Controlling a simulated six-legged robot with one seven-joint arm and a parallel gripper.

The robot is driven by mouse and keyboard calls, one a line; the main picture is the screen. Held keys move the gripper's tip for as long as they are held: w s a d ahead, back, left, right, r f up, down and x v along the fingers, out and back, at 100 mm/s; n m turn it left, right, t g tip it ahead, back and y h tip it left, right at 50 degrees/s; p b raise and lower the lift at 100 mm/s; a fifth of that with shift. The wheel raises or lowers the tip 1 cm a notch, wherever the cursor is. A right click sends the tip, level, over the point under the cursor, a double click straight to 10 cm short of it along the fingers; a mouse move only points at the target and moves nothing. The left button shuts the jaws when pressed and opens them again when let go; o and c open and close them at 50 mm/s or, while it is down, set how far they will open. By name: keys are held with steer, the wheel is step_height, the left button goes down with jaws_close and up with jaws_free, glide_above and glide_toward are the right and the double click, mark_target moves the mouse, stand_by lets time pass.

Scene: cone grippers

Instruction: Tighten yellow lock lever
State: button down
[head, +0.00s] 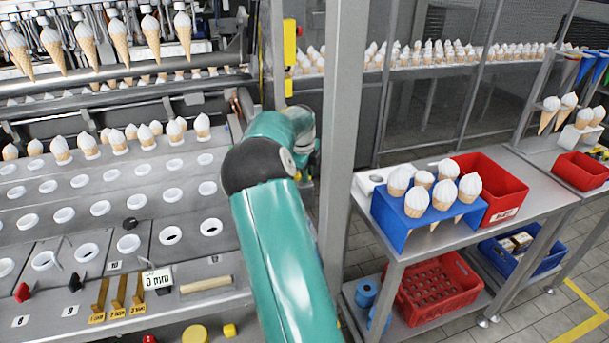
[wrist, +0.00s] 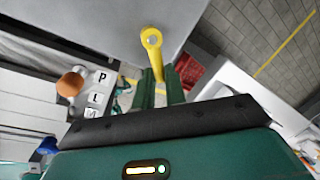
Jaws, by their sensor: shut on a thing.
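The yellow lock lever (wrist: 152,42) shows in the wrist view, with a round end that has a hole and a shank running down between my fingers. My gripper (wrist: 160,76) has its two dark green fingers on either side of the shank and is shut on it. The lever's round end sticks out beyond the fingertips, against a grey panel. The lower part of the shank is hidden between the fingers. In the head view my green arm hides my gripper, and I cannot make out the lever there.
A grey upright post (head: 343,130) stands right beside my arm. The machine's tray of cone holders (head: 110,205) lies to the left. A shelf table with a blue cone stand (head: 391,217) and a red bin (head: 499,205) is at right. An orange-brown knob (wrist: 70,84) sits beside letter labels.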

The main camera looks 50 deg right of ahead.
steer(key=n, duration=0.1)
steer(key=d+n, duration=0.1)
steer(key=shift+w+n, duration=0.1)
steer(key=shift+n, duration=0.3)
steer(key=shift+w+d+n+t+y, duration=0.2)
steer(key=shift+d+n+t, duration=0.1)
steer(key=shift+n, duration=0.7)
steer(key=shift+w+d+n+t+y, duration=0.2)
steer(key=shift+d+n, duration=0.05)
steer(key=shift+n, duration=0.75)
steer(key=c, duration=1.5)
jaws_free()
steer(key=shift+o, duration=0.2)
